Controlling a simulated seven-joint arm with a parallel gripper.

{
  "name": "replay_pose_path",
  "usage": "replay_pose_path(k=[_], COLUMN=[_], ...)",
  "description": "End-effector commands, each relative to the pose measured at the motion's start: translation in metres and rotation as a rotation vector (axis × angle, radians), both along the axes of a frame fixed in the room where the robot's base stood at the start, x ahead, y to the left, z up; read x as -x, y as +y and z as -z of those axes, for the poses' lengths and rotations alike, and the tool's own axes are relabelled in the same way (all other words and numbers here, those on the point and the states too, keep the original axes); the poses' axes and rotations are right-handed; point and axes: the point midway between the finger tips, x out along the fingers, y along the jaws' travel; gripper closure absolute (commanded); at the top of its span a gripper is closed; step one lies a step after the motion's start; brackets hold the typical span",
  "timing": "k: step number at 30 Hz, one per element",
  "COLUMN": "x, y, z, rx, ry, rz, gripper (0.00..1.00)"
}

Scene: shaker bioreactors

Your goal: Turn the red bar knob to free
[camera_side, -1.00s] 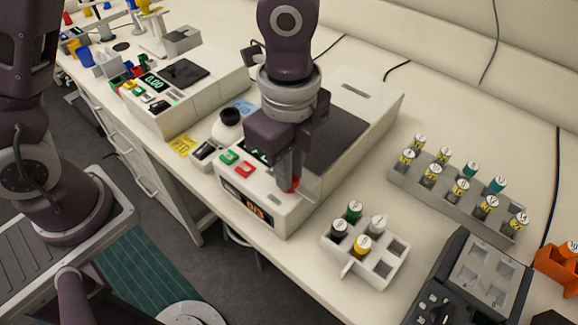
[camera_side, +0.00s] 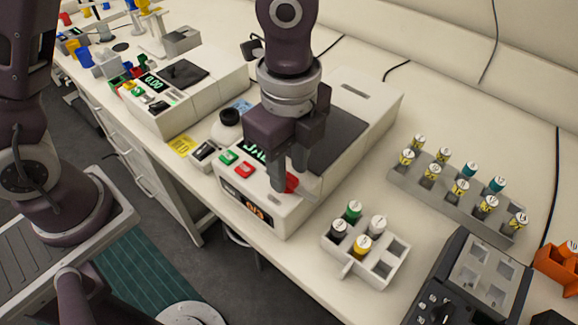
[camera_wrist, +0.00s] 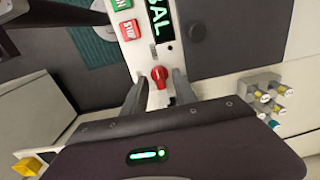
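The red bar knob (camera_wrist: 160,75) sits on the front panel of a white device (camera_wrist: 148,33), with its bar running roughly up and down in the wrist view. In the side view the knob (camera_side: 292,183) shows between my finger ends, partly hidden by them. My gripper (camera_wrist: 160,85) is open, with one finger on each side of the knob and visible gaps between. In the side view my gripper (camera_side: 290,185) is low over the front right corner of the device (camera_side: 270,208).
Green (camera_side: 229,157) and red (camera_side: 244,170) buttons are left of the knob; a lower display (camera_side: 250,205) reads "0/3". A small rack (camera_side: 385,268) with several capped vials stands to the right, with a longer vial rack (camera_side: 400,180) behind it. A similar device (camera_side: 200,95) stands to the left.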

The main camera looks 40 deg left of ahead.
Motion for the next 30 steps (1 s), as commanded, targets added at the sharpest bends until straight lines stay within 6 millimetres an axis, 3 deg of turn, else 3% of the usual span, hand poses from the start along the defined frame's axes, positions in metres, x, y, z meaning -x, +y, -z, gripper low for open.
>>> replay_pose_path(k=[6,9,20,23,26,30], x=[-0.001,0.000,0.001,0.004,0.019,0.059], y=[0.000,0.000,0.002,0.025,0.075,0.143], z=[-0.045,-0.058,-0.065,-0.076,-0.099,-0.122], rx=[0.003,0.002,-0.002,-0.024,-0.035,0.068], ry=[-0.005,-0.003,-0.005,-0.061,-0.172,-0.317], rz=[-0.001,-0.001,-0.011,-0.135,-0.430,-0.949], gripper=[0.66,0.66,0.66,0.66,0.66,0.66])
